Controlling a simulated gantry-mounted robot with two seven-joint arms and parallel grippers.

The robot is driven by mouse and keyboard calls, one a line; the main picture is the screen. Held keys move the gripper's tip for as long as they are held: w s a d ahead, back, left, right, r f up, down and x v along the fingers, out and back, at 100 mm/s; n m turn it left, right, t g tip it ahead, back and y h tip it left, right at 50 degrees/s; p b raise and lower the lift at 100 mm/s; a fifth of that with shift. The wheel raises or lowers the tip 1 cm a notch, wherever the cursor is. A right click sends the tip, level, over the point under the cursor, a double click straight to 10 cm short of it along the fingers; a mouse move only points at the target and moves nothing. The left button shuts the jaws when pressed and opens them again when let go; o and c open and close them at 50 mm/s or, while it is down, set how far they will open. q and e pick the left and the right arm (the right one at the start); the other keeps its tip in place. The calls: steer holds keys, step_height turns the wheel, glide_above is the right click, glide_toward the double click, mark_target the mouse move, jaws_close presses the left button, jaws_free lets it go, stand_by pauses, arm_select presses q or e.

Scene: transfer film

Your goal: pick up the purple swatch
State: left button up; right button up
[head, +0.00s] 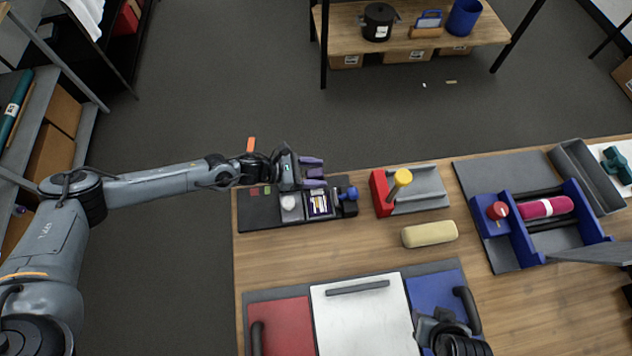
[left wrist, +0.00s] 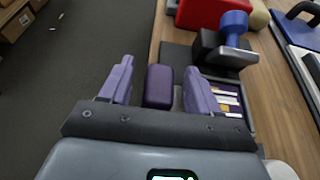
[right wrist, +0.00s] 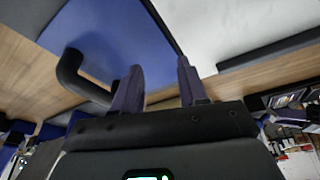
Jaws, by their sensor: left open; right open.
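The purple swatch, a dark purple rounded block (left wrist: 158,88), shows in the left wrist view between the two lilac fingers of my left gripper (left wrist: 158,66). The fingers are open, with a gap on each side of the block. In the head view my left gripper (head: 318,172) is over the back edge of the black tray (head: 262,215); the swatch is hard to tell from the fingers there. My right gripper (right wrist: 160,66) is open and empty, near the blue panel (right wrist: 115,40) and its dark handle. In the head view it is at the bottom right, fingers partly hidden.
The tray also holds a white round item (head: 289,202), a compartment of small strips (head: 319,203) and a blue knob (head: 349,193). A red and grey fixture (head: 380,193) with a yellow-topped lever and a cream block (head: 430,233) are to the right. Bare wood lies in front.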

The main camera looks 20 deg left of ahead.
arm_select(q)
steer(key=shift+c, duration=0.2)
steer(key=c, duration=1)
